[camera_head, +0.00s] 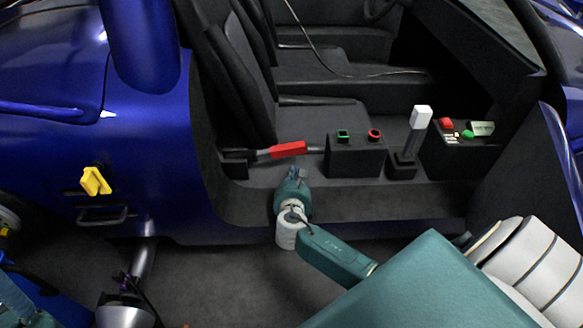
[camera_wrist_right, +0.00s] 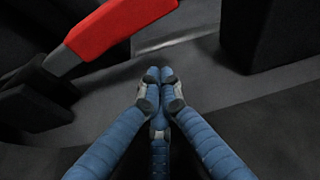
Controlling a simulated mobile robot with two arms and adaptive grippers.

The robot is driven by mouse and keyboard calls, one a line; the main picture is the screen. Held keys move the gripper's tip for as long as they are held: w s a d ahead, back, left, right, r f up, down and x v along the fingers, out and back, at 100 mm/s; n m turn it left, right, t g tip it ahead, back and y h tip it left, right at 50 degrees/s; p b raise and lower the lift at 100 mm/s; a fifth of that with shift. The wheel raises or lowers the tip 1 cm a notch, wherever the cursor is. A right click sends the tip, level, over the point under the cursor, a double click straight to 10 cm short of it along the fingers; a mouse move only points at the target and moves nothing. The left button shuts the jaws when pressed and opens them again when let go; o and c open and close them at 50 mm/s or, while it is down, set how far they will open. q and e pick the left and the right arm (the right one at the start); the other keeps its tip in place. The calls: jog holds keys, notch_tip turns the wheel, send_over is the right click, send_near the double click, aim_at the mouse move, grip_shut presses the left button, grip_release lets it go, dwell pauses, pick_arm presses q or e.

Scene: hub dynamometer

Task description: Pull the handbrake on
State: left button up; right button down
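The handbrake has a red grip (camera_head: 288,149) on a dark lever that lies almost level, with its black base to the left beside the seat. In the right wrist view the red grip (camera_wrist_right: 115,25) crosses the upper left, close to the fingers but apart from them. My right gripper (camera_head: 297,173) is just below and in front of the grip in the head view. Its blue fingers (camera_wrist_right: 160,75) come together at the tips with nothing between them. My left gripper does not show.
Right of the handbrake stand a black box (camera_head: 355,161) with a green and a red button, a white-topped lever (camera_head: 421,117) and another control box (camera_head: 460,150). A yellow handle (camera_head: 95,181) is on the body at left.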

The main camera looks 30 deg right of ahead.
jog(key=shift+w+a+r, duration=0.1)
jog(key=shift+a+r, duration=0.1)
jog(key=shift+r, duration=0.8)
jog(key=shift+w+a+r, duration=0.1)
jog(key=shift+a+r, duration=0.05)
jog(key=shift+r, duration=0.8)
jog(key=shift+r, duration=0.15)
